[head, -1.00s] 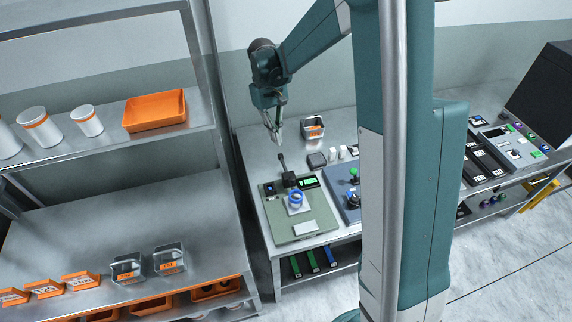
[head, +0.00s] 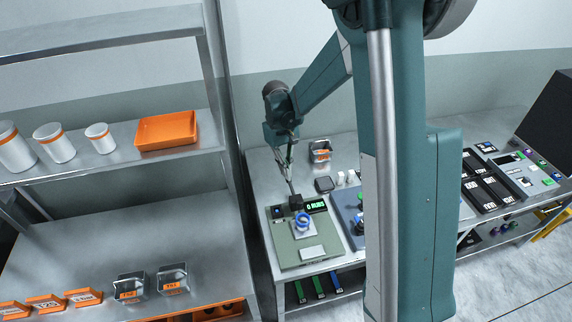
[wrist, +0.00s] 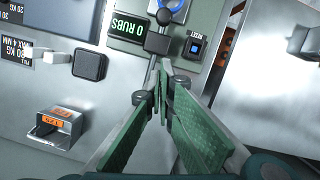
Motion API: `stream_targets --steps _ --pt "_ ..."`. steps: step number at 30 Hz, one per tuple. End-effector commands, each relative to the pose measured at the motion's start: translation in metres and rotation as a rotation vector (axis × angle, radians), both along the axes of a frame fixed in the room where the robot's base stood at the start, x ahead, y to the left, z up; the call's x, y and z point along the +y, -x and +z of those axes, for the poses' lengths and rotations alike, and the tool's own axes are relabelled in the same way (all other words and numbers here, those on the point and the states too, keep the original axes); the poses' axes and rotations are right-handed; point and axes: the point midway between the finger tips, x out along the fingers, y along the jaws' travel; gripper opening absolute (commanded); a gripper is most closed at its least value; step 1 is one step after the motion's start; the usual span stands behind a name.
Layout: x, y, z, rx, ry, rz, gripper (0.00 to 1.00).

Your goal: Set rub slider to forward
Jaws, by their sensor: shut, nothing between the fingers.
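The rub tester is a pale green panel (head: 291,251) on the bench. Its display (head: 317,206) reads 0 RUBS in the wrist view (wrist: 128,27). The rub slider shows as a dark block (head: 296,202) behind a blue ring piece (head: 303,222); the block also shows in the wrist view (wrist: 157,42). My gripper (head: 290,186) is shut and empty, pointing down at the slider's back side. In the wrist view its fingertips (wrist: 157,66) lie close to the block. I cannot tell whether they touch it.
A reset button (wrist: 194,47) sits beside the block. A dark square pad (wrist: 89,65), small white blocks (wrist: 59,56) and a labelled metal bin (wrist: 60,127) stand nearby. A blue-grey device (head: 347,208) adjoins the tester. Shelving (head: 222,85) rises at the left.

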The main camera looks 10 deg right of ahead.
Motion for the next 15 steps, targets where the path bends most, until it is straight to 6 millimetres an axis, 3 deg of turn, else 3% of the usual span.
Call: stream_targets --steps 11,15 --pt "-0.003 0.011 -0.047 0.0 0.0 0.0 0.0" --pt "-0.007 0.026 -0.046 0.0 0.0 0.0 0.0"
